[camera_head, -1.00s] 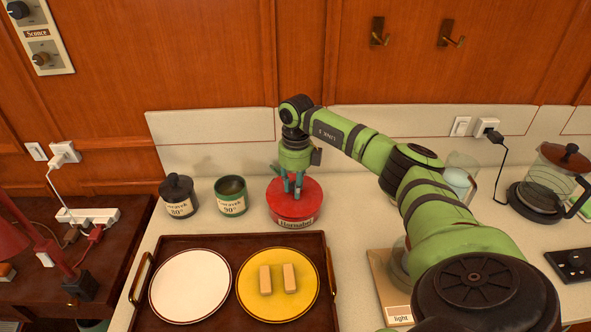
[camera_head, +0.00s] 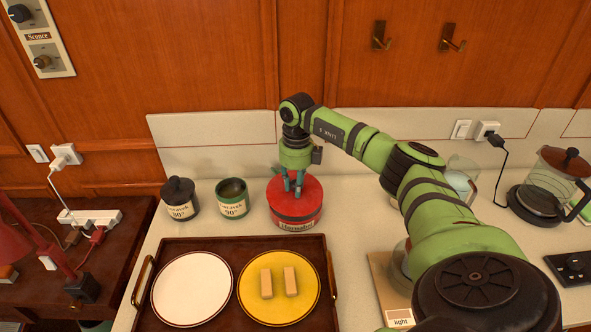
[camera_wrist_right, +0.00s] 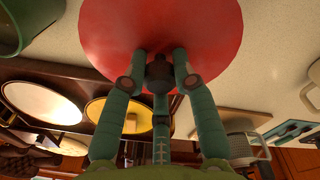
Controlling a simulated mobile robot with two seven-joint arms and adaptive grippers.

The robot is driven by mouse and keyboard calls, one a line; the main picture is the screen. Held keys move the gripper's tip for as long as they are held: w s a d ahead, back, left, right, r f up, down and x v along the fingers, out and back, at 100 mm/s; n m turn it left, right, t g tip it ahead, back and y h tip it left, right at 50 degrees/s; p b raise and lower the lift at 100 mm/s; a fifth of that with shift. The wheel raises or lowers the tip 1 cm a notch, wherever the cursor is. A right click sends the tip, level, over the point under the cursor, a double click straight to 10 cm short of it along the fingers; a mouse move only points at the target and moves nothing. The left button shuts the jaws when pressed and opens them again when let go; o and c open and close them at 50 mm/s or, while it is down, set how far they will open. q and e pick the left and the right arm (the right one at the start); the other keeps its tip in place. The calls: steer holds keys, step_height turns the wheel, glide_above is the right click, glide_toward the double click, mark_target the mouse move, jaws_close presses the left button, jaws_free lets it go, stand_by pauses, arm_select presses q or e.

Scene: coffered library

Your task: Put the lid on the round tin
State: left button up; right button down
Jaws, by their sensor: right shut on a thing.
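The red lid (camera_head: 312,190) is over the round tin (camera_head: 296,224), which has a label on its red side, on the counter behind the tray. The lid looks level and lined up with the tin; I cannot tell whether it is fully seated. My right gripper (camera_head: 293,190) points down from above and is shut on the lid's knob. In the right wrist view, the fingers of the gripper (camera_wrist_right: 160,75) close around the dark knob, with the red lid (camera_wrist_right: 160,25) beyond. My left gripper is not in view.
A dark lidded jar (camera_head: 180,199) and an open green jar (camera_head: 232,198) stand left of the tin. In front is a brown tray (camera_head: 235,250) with a white plate (camera_head: 192,288) and a yellow plate (camera_head: 279,307). A coffee pot (camera_head: 548,180) stands far right.

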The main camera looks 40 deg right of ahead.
steer(key=shift+r, duration=0.4)
steer(key=shift+f, duration=0.2)
steer(key=shift+f+g+y+b, duration=0.3)
steer(key=shift+f+g+b, duration=0.2)
steer(key=shift+g, duration=0.2)
steer(key=shift+r+p, duration=0.15)
steer(key=shift+p, duration=0.15)
stand_by(1.2)
steer(key=shift+s+a+f, duration=0.1)
steer(key=shift+s+f, duration=0.05)
steer(key=shift+f, duration=0.25)
stand_by(0.7)
steer(key=shift+r+b, duration=0.1)
steer(key=shift+b, duration=0.25)
stand_by(0.6)
steer(key=shift+f, duration=0.25)
stand_by(1.0)
steer(key=shift+b, duration=0.5)
stand_by(1.1)
